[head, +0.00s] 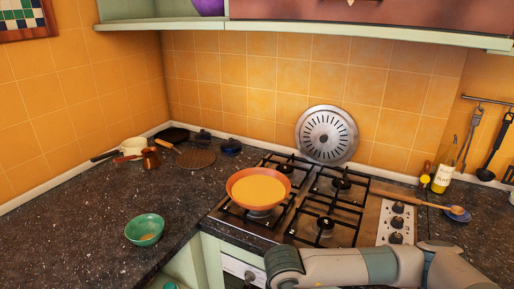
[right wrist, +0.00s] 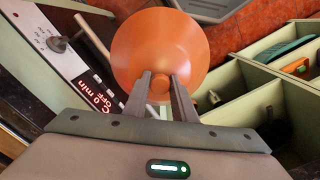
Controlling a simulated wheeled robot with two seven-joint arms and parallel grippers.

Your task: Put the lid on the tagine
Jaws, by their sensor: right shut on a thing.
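The tagine base (head: 258,203) is a round orange dish on the left front burner of the hob, with a yellow surface inside its rim. The orange lid (right wrist: 160,45) shows in the right wrist view, round and wide. My right gripper (right wrist: 160,86) is shut on the small knob of the lid, one finger on each side. In the head view my right forearm crosses the bottom right in front of the hob; the gripper and lid are not visible there. My left gripper is in neither view.
On the counter are a green bowl (head: 145,229), several pots at the back, and a wooden spoon (head: 425,203). A round metal disc (head: 327,134) leans behind the hob.

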